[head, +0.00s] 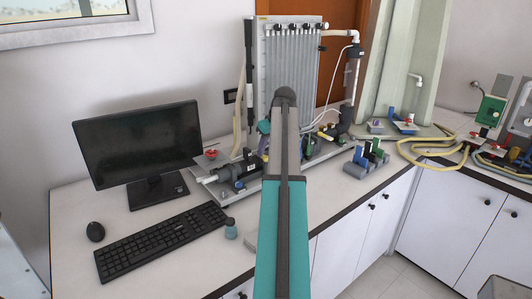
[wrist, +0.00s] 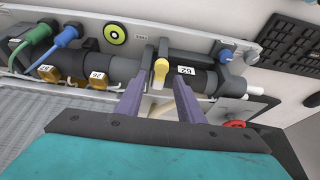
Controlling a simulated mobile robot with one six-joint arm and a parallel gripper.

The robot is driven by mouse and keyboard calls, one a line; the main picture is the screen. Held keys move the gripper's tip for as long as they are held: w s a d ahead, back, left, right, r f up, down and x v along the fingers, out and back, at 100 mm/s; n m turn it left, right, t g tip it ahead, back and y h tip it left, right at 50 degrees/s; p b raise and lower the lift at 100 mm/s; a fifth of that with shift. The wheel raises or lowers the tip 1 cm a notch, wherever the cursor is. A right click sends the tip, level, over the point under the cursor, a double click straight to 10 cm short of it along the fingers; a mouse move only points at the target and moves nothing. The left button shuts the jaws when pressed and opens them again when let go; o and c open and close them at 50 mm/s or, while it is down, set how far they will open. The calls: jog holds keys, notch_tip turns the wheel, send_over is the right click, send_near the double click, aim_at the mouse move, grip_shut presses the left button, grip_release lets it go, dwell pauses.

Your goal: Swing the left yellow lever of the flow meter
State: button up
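My gripper (wrist: 158,90) is open. Its two purple-grey fingers are on either side of the lever's line, with a visible gap to each; whether the tips reach the lever's depth I cannot tell. In the head view, my arm covers the middle of the flow meter (head: 240,170) and hides my fingers. Another yellow lever (head: 325,136) shows to the right of the arm.
A monitor (head: 140,143), keyboard (head: 162,245) and mouse (head: 95,232) are on the counter at left. Green (wrist: 38,35) and blue (wrist: 66,37) handles stand along the pipe in the wrist view. The tube board (head: 285,60) rises behind. Coloured blocks (head: 368,160) stand right of my arm.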

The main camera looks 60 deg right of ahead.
jog(key=b+v, duration=0.2)
jog(key=v, duration=0.9)
jog(key=shift+r, duration=0.4)
jog(key=shift+s, duration=0.15)
